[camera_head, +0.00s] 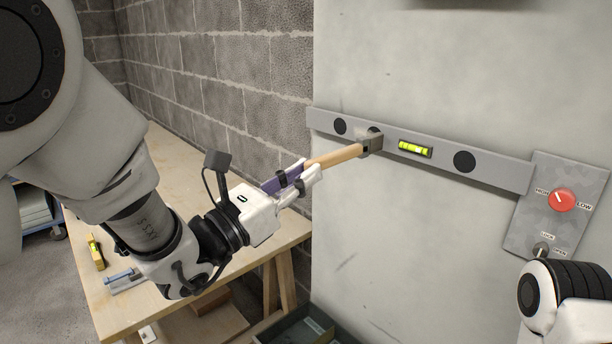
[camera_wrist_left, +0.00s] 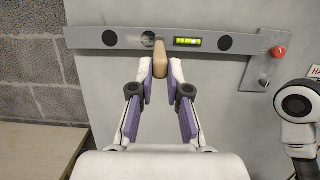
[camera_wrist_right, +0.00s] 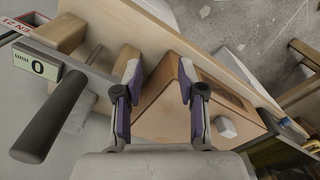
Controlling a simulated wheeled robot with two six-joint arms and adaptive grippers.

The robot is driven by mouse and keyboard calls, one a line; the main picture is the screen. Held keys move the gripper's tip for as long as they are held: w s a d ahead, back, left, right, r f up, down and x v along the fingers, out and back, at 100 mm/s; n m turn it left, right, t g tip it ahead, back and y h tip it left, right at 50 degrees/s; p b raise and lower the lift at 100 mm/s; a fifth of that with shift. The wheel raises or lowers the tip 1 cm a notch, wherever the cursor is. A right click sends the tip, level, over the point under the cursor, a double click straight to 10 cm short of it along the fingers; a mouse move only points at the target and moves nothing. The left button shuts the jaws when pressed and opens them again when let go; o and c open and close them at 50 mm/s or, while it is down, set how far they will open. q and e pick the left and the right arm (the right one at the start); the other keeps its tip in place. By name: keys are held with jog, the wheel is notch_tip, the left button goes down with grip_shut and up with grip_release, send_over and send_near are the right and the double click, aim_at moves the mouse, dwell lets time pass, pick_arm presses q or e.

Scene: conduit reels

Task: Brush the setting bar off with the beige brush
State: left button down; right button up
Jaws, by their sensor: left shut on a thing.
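The setting bar (camera_head: 490,173) is a long grey bar with dark round spots and a yellow-green level vial (camera_head: 415,149), fixed slightly tilted on a pale panel. My left gripper (camera_head: 306,176) is shut on the beige brush (camera_head: 335,157) by its handle. The brush head (camera_head: 371,142) is at the bar, left of the vial, over or beside a round spot; I cannot tell if it touches. In the left wrist view the brush (camera_wrist_left: 160,60) points at the bar (camera_wrist_left: 90,37). My right gripper (camera_wrist_right: 160,80) is open and empty, seen in the right wrist view.
A plate with a red knob (camera_head: 562,199) and a small lever is at the bar's right end. A wooden bench (camera_head: 180,160) stands left, by a block wall. The right wrist view shows a dark handle (camera_wrist_right: 50,115), a "0" display (camera_wrist_right: 37,67) and wooden boards.

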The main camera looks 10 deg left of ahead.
notch_tip(320, 180, down, 2)
jog(key=shift+b, duration=0.8)
pick_arm(q)
jog(key=r+v, duration=0.2)
jog(key=v, duration=0.5)
jog(key=shift+s+a, duration=0.35)
jog(key=shift+s, duration=0.15)
jog(key=shift+f, duration=0.1)
jog(key=shift+d, duration=0.1)
